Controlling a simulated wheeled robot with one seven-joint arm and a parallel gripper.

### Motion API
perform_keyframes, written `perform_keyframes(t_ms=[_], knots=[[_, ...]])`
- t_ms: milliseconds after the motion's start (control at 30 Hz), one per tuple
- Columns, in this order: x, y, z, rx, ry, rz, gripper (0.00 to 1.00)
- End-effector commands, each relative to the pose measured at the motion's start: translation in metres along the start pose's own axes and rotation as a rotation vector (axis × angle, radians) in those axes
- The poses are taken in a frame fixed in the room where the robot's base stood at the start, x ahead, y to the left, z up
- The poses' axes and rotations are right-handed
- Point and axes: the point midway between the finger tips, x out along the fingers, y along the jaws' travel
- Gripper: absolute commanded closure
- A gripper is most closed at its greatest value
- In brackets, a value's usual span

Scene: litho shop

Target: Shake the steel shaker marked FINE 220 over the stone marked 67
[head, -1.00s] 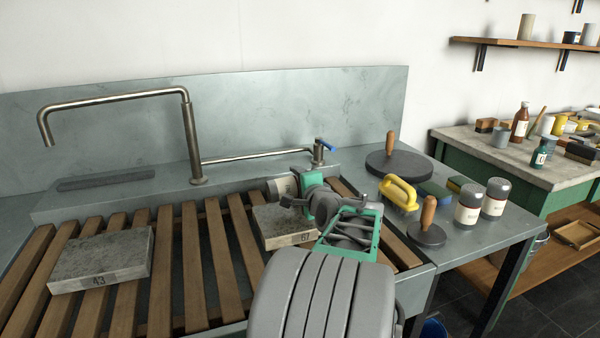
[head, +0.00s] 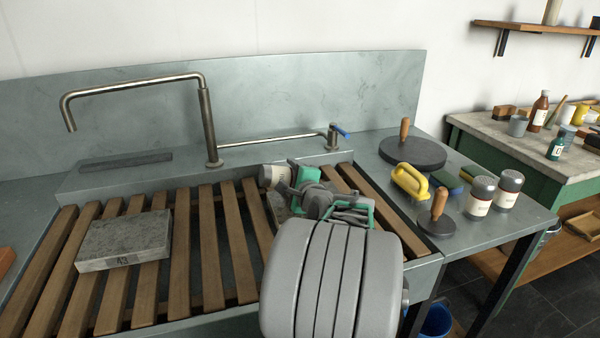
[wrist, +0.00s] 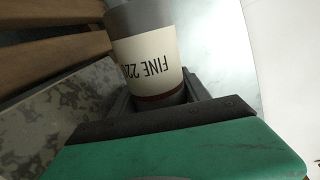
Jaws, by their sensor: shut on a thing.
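Speckled stone surface (wrist: 62,115) also shows below and left of the shaker in the wrist view.
A stone marked 43 (head: 123,240) lies on the slatted rack (head: 208,250) at left. A tap (head: 207,125) rises behind. Two more shakers (head: 481,193), a yellow-handled brush (head: 410,181) and two round levigators (head: 412,153) stand on the right ledge.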

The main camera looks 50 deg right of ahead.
Motion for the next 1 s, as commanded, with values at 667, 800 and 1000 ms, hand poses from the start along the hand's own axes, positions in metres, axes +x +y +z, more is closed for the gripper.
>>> perform_keyframes(t_ms=[667,800,1000], knots=[[-0.004,0.013,0.047,-0.001,0.001,-0.003,1.00],[-0.016,0.015,0.046,-0.001,0.001,-0.003,1.00],[-0.032,0.018,0.046,-0.001,0.001,-0.002,1.00]])
